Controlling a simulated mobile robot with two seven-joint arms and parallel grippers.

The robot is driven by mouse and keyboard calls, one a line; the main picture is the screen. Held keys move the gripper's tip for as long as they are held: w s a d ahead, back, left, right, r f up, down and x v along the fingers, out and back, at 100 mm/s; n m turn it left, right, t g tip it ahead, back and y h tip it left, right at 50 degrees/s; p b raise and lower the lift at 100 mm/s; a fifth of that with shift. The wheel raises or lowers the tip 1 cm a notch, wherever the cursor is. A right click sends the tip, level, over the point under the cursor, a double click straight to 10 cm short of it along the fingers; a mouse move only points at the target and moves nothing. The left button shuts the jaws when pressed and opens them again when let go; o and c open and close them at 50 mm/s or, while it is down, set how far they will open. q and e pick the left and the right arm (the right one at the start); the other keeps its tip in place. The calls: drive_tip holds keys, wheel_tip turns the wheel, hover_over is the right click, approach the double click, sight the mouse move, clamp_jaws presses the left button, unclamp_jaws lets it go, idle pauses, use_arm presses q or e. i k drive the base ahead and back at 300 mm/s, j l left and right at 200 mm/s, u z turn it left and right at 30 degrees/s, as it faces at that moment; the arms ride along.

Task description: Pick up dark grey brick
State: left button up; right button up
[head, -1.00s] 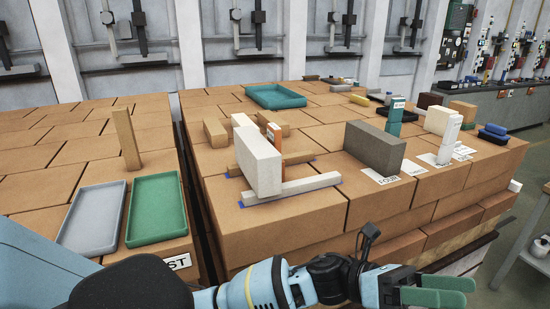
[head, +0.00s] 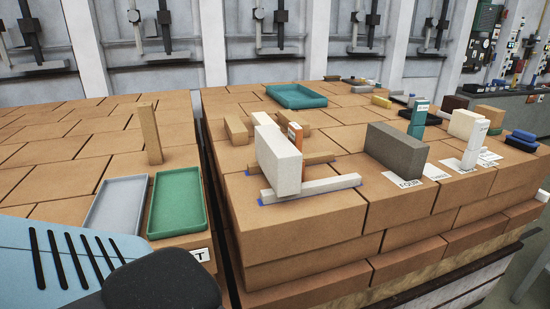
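The dark grey brick (head: 396,151) stands upright on its long edge on the brown block stack, near the front edge at right of centre. A white label reading "FOUR" (head: 403,180) lies at its foot. A white label also shows beside its right end. No gripper touches the brick. Neither of my grippers is in the head view; only blue and dark parts of my own body show at the lower left.
A white brick (head: 279,162) stands left of the grey one, with a pale bar (head: 312,188) lying beside it. A teal box (head: 418,119) and a white upright piece (head: 475,144) stand to the right. Green (head: 177,204) and grey (head: 117,206) trays lie left, past a gap.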

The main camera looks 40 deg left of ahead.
sight(404, 156)
drive_tip(key=i+l, duration=0.35)
drive_tip(key=i+l+u, duration=0.2)
drive_tip(key=i, duration=0.15)
drive_tip(key=u, duration=1.35)
